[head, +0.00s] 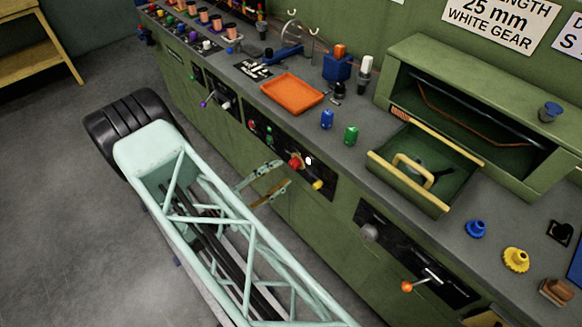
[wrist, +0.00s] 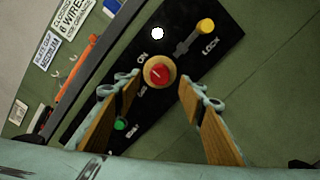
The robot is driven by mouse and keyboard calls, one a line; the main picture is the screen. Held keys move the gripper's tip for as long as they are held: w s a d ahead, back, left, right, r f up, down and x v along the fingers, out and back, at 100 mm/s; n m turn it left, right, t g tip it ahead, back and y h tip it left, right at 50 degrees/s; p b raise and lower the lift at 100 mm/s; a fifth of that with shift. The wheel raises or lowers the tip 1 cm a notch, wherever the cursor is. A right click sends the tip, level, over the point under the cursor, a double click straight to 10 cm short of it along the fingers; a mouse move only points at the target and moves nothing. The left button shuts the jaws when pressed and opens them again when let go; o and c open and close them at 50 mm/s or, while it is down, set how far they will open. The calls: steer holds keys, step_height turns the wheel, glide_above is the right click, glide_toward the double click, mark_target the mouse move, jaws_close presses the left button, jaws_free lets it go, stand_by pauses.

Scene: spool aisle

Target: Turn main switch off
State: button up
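The red main switch knob (wrist: 159,73) sits on a yellow round base on a black panel (wrist: 222,42). The label ON is beside it, with another label, hard to read, nearby. A white line on the knob slants. In the head view the knob (head: 295,161) is on the bench front. My gripper (wrist: 158,86) is open and empty. Its wood-coloured fingers lie on either side of the knob in the wrist view, apart from it. In the head view my gripper (head: 284,173) is just short of the knob. A white lamp (wrist: 157,33) by the knob looks lit.
A yellow-ended lever (wrist: 205,26) marked LOCK and a green button (wrist: 120,124) share the panel. An open drawer (head: 425,168) sticks out on the bench top to the right. An orange tray (head: 292,93) lies above the panel.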

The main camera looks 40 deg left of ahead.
mark_target(292, 166)
steer(key=shift+b+x, duration=0.35)
steer(key=shift+x, duration=2.5)
steer(key=c, duration=0.8)
steer(key=shift+c, duration=0.2)
